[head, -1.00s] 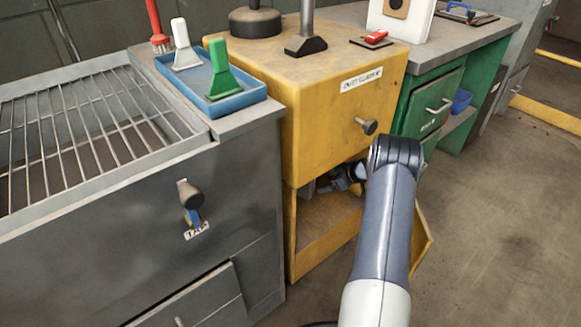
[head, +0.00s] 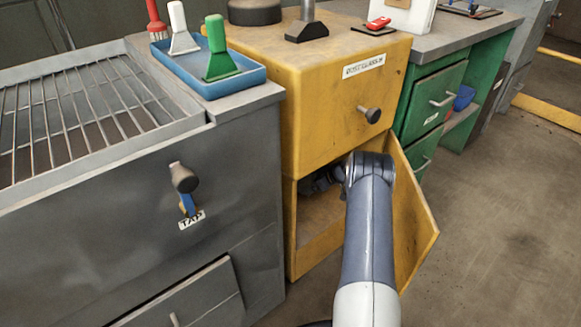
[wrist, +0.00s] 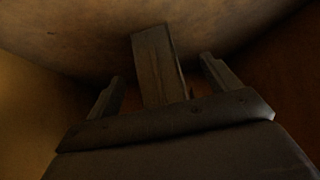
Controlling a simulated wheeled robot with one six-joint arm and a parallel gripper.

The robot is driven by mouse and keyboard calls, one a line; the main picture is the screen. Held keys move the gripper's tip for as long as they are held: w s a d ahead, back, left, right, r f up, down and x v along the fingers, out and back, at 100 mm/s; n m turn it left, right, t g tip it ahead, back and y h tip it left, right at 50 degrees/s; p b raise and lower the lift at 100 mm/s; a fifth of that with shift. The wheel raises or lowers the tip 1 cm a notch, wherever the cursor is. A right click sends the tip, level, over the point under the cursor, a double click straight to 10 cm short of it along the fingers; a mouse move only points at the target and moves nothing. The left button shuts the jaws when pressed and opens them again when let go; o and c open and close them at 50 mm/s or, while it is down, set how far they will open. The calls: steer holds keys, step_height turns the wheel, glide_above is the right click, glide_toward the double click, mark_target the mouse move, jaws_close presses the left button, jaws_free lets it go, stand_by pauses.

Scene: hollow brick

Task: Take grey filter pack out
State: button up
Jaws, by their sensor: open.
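In the wrist view, a narrow grey-brown upright block (wrist: 158,62), which looks like the grey filter pack, stands between the two fingers of my gripper (wrist: 162,68). The fingers are apart, one on each side, with gaps showing; the picture is dark. In the head view, my gripper reaches into the lower opening of the yellow cabinet (head: 335,105). My arm hides most of it there, and the filter pack cannot be made out in that view.
The yellow cabinet door (head: 412,215) stands open, close to the right of my arm. A knob (head: 370,115) sticks out above the opening. A grey bench (head: 150,240) stands at left and a green desk (head: 425,105) at right. Floor at right is clear.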

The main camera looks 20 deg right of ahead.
steer(key=shift+c, duration=0.4)
jaws_close()
steer(key=shift+w+r, duration=0.1)
steer(key=shift+r, duration=0.1)
stand_by(0.3)
